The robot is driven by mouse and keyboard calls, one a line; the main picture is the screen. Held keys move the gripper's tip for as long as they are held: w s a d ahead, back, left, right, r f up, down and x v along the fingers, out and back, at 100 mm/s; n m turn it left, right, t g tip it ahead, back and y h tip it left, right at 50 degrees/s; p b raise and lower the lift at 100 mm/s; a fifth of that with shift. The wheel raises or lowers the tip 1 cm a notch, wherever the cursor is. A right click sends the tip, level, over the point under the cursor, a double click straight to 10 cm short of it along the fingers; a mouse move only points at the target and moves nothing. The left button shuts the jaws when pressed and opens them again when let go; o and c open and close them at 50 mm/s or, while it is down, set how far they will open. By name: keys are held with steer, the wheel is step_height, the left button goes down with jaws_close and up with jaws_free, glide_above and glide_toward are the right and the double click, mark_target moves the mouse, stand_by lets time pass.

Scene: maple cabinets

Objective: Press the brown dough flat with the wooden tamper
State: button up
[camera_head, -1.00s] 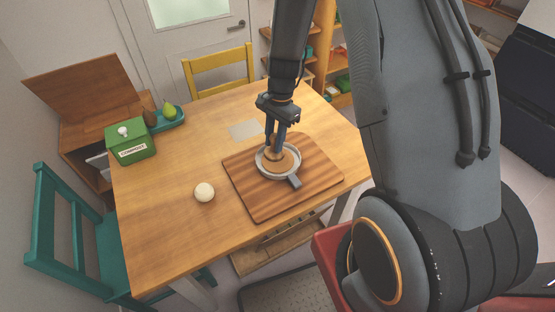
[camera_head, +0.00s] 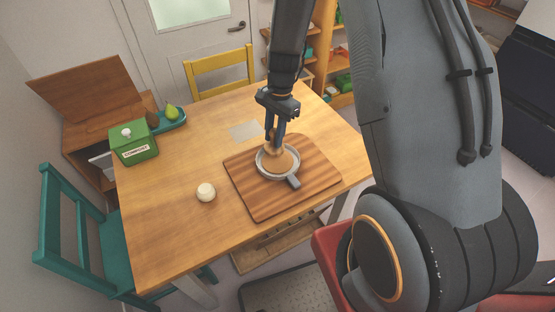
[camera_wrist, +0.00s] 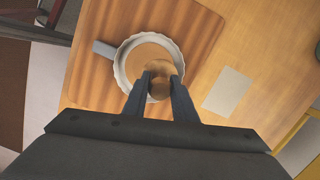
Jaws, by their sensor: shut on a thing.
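My gripper (camera_head: 275,137) is shut on the wooden tamper (camera_head: 274,147), above a light round pan (camera_head: 293,180) on the striped cutting board (camera_head: 251,203). Brown dough (camera_head: 282,163) fills much of the pan as a broad round. In the wrist view, the fingertips (camera_wrist: 160,83) close around the tamper (camera_wrist: 160,90), over the lower right part of the pan (camera_wrist: 119,70). The dough (camera_wrist: 145,53) shows above them. The tamper hides part of the dough, and I cannot tell whether they touch.
A pale round ball (camera_head: 206,192) sits left of the board on the wooden table (camera_head: 170,245). A green box (camera_head: 134,143) and a tray with fruit (camera_head: 172,120) stand at the back left. A grey sheet (camera_head: 244,131) lies behind the board. The front left is free.

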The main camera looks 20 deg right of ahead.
steer(key=shift+r+p, duration=2)
steer(key=shift+r, duration=1.1)
